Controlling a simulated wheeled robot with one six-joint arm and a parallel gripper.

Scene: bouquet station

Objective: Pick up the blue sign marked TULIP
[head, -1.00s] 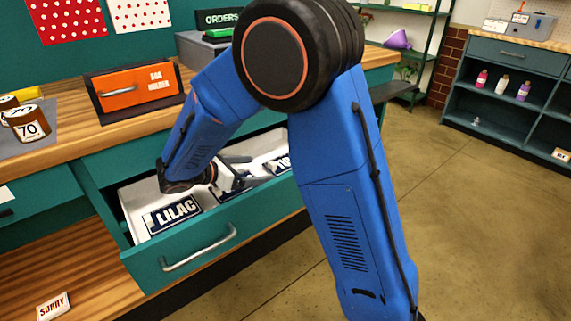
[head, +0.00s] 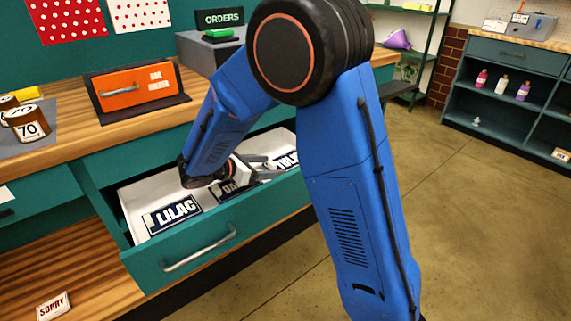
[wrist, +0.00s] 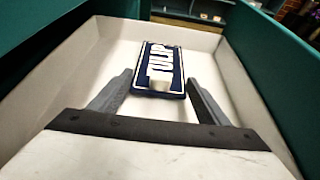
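The blue sign marked TULIP (wrist: 160,68) lies flat on the white floor of the open drawer, with white letters and a white border. In the head view the TULIP sign (head: 286,160) is at the right end of the drawer, partly hidden by my gripper. My gripper (head: 268,168) is inside the drawer, reaching toward it. In the wrist view my gripper (wrist: 163,92) is open, with one finger on each side of the sign's near end. Nothing is held. I cannot tell whether either finger touches the sign.
The LILAC sign (head: 172,214) lies at the drawer's left end. A sign reading DA (head: 228,187) is between, partly covered. The open teal drawer (head: 215,232) has walls close around my gripper.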

